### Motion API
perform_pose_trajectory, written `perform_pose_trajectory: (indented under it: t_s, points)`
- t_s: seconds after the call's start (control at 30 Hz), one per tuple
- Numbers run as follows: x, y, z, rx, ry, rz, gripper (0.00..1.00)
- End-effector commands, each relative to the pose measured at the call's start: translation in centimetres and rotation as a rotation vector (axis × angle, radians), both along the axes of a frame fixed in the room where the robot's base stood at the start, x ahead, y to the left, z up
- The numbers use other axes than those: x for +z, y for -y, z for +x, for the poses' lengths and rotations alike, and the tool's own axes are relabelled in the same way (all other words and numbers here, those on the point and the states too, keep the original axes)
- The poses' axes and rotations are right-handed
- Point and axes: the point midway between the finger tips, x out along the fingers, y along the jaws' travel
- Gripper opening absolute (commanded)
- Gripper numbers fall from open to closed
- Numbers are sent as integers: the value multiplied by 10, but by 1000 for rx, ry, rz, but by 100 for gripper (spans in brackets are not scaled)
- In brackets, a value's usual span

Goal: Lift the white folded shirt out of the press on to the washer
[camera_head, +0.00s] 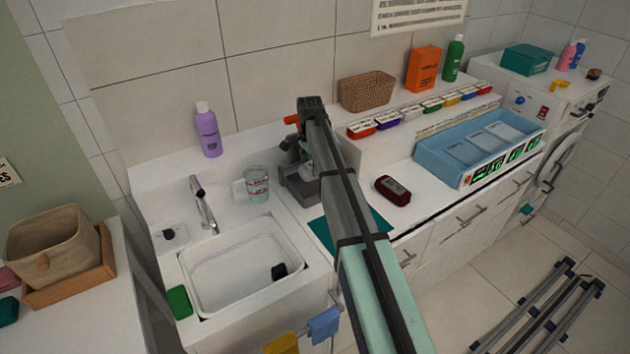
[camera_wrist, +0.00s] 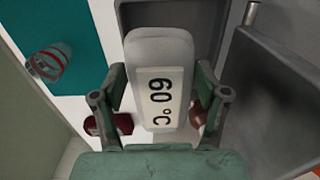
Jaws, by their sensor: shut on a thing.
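The white folded shirt (camera_wrist: 160,50) is a pale, rounded block with a "60 °C" label, in the middle of the wrist view. My gripper (camera_wrist: 160,90) is shut on it, one green finger at each side. The grey press (camera_head: 296,188) stands on the counter right of the sink in the head view; my arm hides much of it, and my gripper there. In the wrist view a dark grey panel of the press (camera_wrist: 275,85) stands close on the right. I cannot tell if the shirt still touches the press. The white washer (camera_head: 527,97) is at the far right.
A glass jar (camera_head: 257,184) stands left of the press, and a dark red object (camera_head: 393,190) lies to its right. A blue tray (camera_head: 455,165) and a ledge with coloured boxes lie towards the washer. A teal box (camera_head: 526,59) and bottles occupy the washer's back.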

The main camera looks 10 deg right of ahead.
Motion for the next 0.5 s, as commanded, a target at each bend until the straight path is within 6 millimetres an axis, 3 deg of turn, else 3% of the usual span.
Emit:
perform_pose_trajectory:
  t_s: [0.5]
  points:
    - [15,13,-35,-1,1,0,47]
